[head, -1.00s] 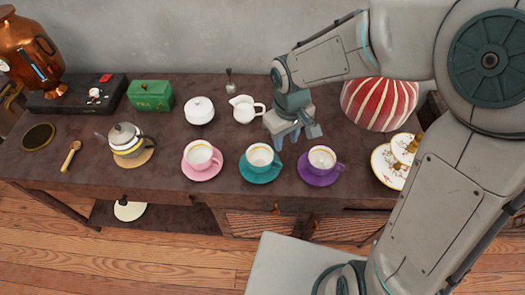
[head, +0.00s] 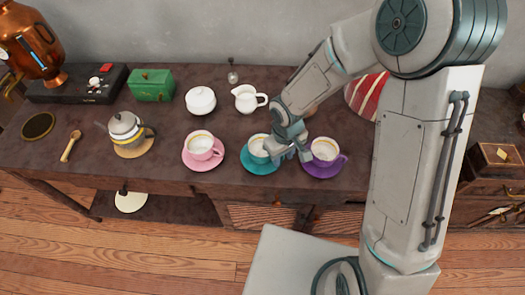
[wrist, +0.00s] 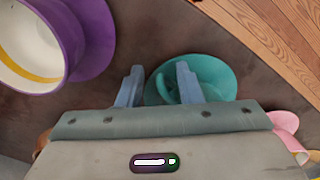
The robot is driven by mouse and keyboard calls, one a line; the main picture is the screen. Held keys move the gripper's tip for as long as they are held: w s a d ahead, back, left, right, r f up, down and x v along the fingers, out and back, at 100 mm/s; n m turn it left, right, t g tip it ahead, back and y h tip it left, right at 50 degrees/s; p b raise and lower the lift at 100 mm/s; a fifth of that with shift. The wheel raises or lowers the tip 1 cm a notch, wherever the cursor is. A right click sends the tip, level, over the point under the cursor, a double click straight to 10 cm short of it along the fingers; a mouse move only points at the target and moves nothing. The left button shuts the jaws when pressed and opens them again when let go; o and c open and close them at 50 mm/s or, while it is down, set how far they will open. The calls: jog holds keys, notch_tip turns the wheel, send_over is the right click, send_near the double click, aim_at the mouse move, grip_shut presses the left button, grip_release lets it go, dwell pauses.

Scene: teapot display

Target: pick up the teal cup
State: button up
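The teal cup (head: 257,147) stands upright on its teal saucer (head: 259,167), between the pink and purple cups. My gripper (head: 290,153) is low at the right side of the teal cup and covers part of it. In the wrist view, the two fingers of my gripper (wrist: 158,84) are apart. A curved teal part, which looks like the handle of the teal cup (wrist: 163,88), shows between them. The teal saucer (wrist: 222,72) shows beyond the right finger. The rest of the cup is hidden there; I cannot tell whether the fingers touch it.
The purple cup (head: 325,150) on its saucer is close on the right of my gripper. The pink cup (head: 201,146) is to the left. A white creamer (head: 248,98) and white sugar bowl (head: 200,100) stand behind. The table's front edge is near the saucers.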

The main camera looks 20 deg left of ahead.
jog(key=shift+f, duration=0.4)
grip_shut()
jog(key=shift+r, duration=0.15)
